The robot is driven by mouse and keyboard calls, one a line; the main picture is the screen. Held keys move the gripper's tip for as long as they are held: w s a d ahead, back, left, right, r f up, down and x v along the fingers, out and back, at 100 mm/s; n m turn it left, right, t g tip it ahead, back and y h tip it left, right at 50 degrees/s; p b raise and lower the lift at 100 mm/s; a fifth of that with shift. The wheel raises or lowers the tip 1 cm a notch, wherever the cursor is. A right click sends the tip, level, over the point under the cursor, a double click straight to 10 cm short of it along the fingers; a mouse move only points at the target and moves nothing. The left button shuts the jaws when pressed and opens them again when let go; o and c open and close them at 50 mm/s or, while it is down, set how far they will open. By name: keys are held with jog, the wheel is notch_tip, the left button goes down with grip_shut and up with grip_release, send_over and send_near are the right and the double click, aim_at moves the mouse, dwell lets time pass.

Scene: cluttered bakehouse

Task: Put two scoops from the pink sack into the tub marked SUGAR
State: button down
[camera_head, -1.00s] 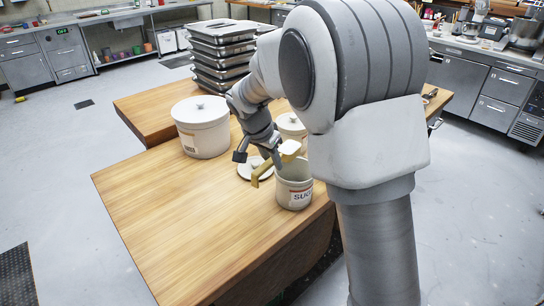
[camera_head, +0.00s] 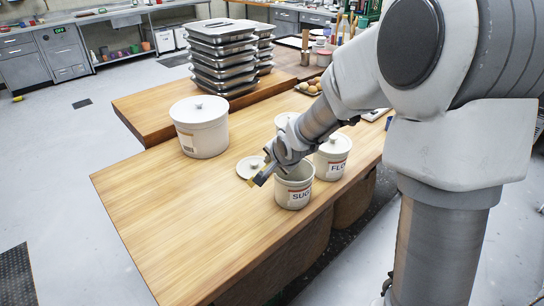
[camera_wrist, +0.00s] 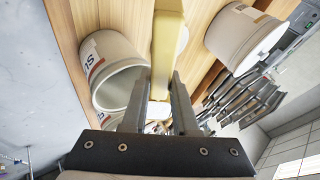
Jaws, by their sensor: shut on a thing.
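The SUGAR tub (camera_head: 293,198) is white, upright and open near the front edge of the table, with part of its label, "SUG", showing. It also shows in the wrist view (camera_wrist: 103,50); I cannot tell what lies inside. My gripper (camera_head: 274,169) is just above and left of the tub's rim. It is shut on the pale yellow scoop (camera_wrist: 166,35), whose end shows small and tilted in the head view (camera_head: 263,177). Whether the scoop holds anything is not visible. A loose lid (camera_head: 249,168) lies behind the tub. The pink sack is not in view.
A lidded FLOUR tub (camera_head: 333,160) stands right of the SUGAR tub. A larger lidded white container (camera_head: 200,127) stands further left. Stacked metal trays (camera_head: 222,60) stand behind. The left front of the wooden table (camera_head: 190,220) is clear.

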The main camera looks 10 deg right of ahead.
jog(key=shift+s+d+f+m+t+y+p, duration=0.15)
jog(key=shift+m+t+y+p, duration=0.1)
jog(key=shift+t+y, duration=0.25)
jog(key=shift+s+d+f+m+t+y+p, duration=0.1)
jog(key=shift+m+t+y+p, duration=0.1)
jog(key=shift+t+y, duration=0.3)
jog(key=shift+d+f+t+y+b, duration=0.1)
jog(key=shift+f+t+y+b, duration=0.2)
jog(key=shift+t+b, duration=0.3)
jog(key=t+y+b, duration=0.1)
jog(key=b, duration=0.1)
jog(key=m+t+y+b, duration=0.1)
jog(key=t+b, duration=0.1)
jog(key=b, duration=0.1)
jog(key=s+f+m+t+b, duration=0.1)
jog(key=b, duration=0.1)
jog(key=shift+d+t+y, duration=0.3)
jog(key=shift+d+y, duration=0.1)
jog(key=shift+b, duration=0.4)
jog(key=shift+d+r+p, duration=0.2)
jog(key=shift+p, duration=0.25)
